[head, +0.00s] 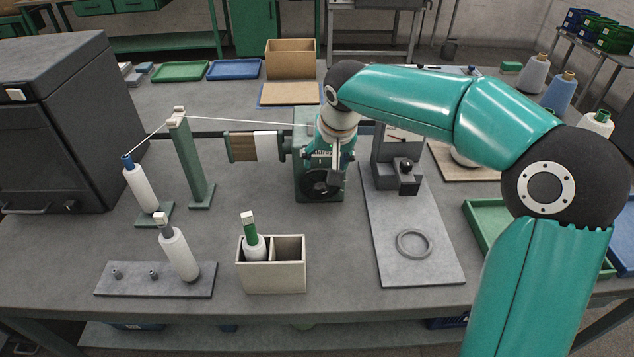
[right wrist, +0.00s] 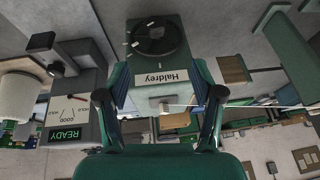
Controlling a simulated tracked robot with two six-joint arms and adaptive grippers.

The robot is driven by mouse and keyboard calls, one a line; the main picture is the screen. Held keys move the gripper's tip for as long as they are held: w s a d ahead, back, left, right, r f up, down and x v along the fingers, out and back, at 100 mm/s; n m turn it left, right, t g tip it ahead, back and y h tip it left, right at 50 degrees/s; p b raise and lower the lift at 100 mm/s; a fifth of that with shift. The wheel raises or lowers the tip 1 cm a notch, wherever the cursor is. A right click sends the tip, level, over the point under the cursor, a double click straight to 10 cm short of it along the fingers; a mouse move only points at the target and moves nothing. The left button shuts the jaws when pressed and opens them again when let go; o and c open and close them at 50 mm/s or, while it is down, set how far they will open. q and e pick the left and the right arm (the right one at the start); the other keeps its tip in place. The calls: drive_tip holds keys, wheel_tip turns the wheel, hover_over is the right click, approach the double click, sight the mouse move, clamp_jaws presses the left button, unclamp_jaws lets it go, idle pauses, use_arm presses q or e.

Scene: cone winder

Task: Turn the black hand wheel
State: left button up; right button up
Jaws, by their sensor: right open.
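The black hand wheel (head: 322,184) is on the front of the green cone winder (head: 318,153), in the middle of the bench. In the right wrist view the wheel (right wrist: 155,37) is a dark disc beyond the fingertips, above a "Haldrey" label (right wrist: 166,77). My left gripper is not in view.
A yarn runs from a white cone (head: 142,187) over a green post (head: 188,160) towards the winder. A spindle with a wooden and white roll (head: 252,146) sticks out left. A grey stand (head: 398,160) is close on the right. A two-part box (head: 272,276) stands in front.

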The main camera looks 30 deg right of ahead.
sight(321, 191)
drive_tip(key=x, duration=0.5)
drive_tip(key=p+x, duration=0.1)
drive_tip(key=x, duration=1)
drive_tip(key=shift+s+d+f+p, duration=0.15)
drive_tip(key=shift+s+d+p, duration=0.05)
drive_tip(key=shift+d+p, duration=0.2)
